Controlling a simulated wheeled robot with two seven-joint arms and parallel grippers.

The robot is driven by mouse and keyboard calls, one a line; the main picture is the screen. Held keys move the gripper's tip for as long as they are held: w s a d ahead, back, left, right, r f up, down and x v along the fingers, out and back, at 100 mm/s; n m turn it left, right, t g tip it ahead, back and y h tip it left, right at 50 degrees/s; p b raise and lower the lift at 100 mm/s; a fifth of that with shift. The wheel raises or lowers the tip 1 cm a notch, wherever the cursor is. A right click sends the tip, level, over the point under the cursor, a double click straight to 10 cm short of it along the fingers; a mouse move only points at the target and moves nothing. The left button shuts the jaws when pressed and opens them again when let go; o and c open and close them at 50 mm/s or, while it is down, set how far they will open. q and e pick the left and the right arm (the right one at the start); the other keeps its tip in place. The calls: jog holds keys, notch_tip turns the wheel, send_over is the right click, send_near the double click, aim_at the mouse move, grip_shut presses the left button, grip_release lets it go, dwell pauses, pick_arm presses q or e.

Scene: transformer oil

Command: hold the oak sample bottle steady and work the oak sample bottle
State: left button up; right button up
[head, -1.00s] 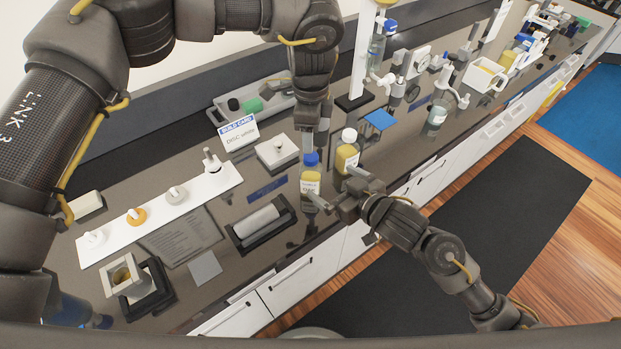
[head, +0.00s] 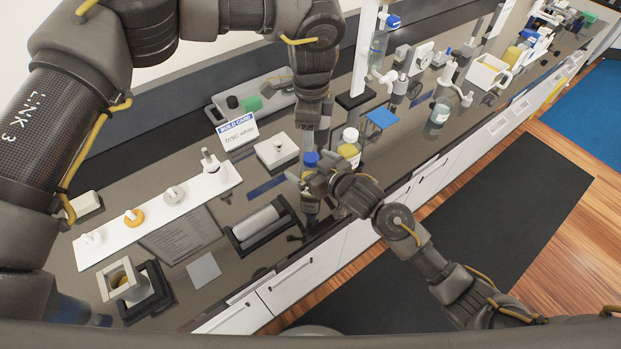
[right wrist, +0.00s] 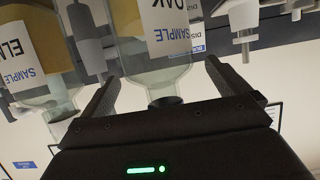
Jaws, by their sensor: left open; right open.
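The oak sample bottle (head: 310,205) stands upright on the bench with its blue cap (head: 311,158) on; its middle is largely hidden by my right gripper. My right gripper (head: 314,177) is open just below the cap level, its fingers around the upper part of the bottle. In the right wrist view, upside down, the oak bottle's label (right wrist: 170,28) shows between the spread fingers, with a gap visible at each side. My left gripper (head: 318,138) is open, pointing down just behind and above the blue cap.
The white-capped elm bottle (head: 349,150) stands close at the right; its label (right wrist: 18,55) shows in the wrist view. A dark cradle with a grey cylinder (head: 258,224) lies to the left. A white box (head: 277,150) and build card (head: 237,132) stand behind; a blue square (head: 382,118) lies right.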

aim_at(311, 157)
pick_arm(q)
jog(key=shift+s+r, duration=0.1)
jog(key=shift+s, duration=0.1)
pick_arm(e)
jog(key=shift+s+r, duration=0.1)
jog(key=shift+s, duration=0.1)
pick_arm(q)
jog(key=shift+w, duration=0.15)
pick_arm(e)
jog(key=shift+w, duration=0.15)
jog(key=c, duration=1.6)
jog(key=shift+c, duration=0.9)
pick_arm(q)
jog(key=m, duration=0.4)
jog(key=shift+m, duration=0.3)
pick_arm(e)
jog(key=shift+c, duration=0.5)
pick_arm(q)
jog(key=shift+f, duration=4.05)
jog(key=c, duration=1)
